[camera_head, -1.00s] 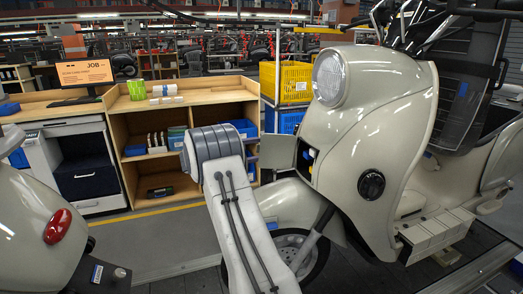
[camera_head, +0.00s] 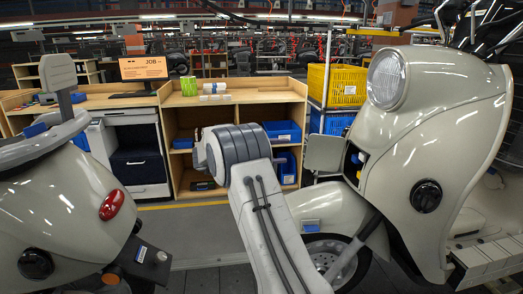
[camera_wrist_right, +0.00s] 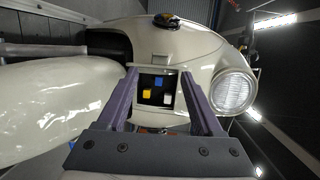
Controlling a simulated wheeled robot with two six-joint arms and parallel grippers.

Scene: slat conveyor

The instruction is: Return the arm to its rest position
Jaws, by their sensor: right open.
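My right arm (camera_head: 262,215) reaches forward in the middle of the head view, with a white link and a dark grey ribbed joint. I cannot make out its jaws in the head view. In the wrist view my right gripper (camera_wrist_right: 159,74) is open, its two purple fingers apart with nothing held between them. Beyond the fingers is the open front compartment (camera_wrist_right: 142,97) of a cream scooter, with blue, yellow and white parts inside. That scooter (camera_head: 440,130) stands at the right of the head view, its hatch (camera_head: 325,153) open. My left gripper is not in view.
A second cream scooter (camera_head: 65,205) with a red tail light stands at the left. Behind the arm are a wooden shelf bench (camera_head: 255,92), a yellow crate (camera_head: 343,85) and blue bins (camera_head: 283,132). Grey floor (camera_head: 195,228) lies open between the left scooter and the arm.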

